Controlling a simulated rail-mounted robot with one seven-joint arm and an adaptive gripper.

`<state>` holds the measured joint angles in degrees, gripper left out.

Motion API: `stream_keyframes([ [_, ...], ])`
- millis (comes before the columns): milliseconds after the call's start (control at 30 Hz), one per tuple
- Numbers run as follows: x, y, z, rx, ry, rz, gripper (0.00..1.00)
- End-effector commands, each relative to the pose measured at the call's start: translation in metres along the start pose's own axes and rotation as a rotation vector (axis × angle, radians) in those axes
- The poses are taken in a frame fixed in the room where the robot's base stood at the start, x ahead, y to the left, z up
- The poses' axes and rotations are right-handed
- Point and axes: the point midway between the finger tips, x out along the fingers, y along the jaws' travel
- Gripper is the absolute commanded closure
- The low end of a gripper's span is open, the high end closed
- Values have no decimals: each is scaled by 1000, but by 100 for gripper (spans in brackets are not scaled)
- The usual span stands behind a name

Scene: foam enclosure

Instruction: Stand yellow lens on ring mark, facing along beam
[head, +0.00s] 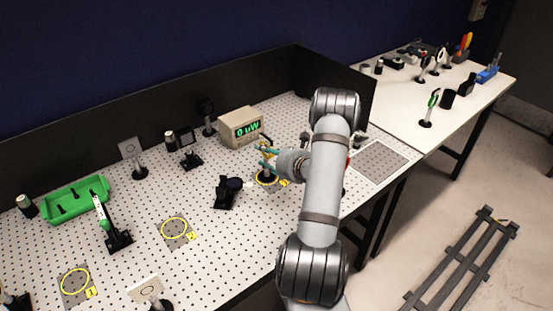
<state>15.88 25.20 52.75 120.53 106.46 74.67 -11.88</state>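Whether the fingers touch the lens's post and which way the lens faces are too small to tell. Two other yellow ring marks, labelled 2 (174,228) and 1 (75,281), are empty.
A power meter reading 0 uW (241,127) stands behind the gripper. A black mount (228,191) stands just left of the ring. A green tray (76,200) and several optics stand further left. A grey mesh pad (378,161) lies right of my arm. Black panels (150,125) wall the back.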

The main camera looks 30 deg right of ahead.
Motion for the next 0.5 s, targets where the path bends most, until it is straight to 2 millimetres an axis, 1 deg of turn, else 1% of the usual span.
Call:
stream_keyframes([
  [33,-9,-2,-3,2,0,-5,62],
  [300,-68,-2,-2,1,-1,-6,62],
  [400,-85,-1,-2,0,-1,-4,62],
  [500,-98,-1,-2,0,-1,-3,62],
])
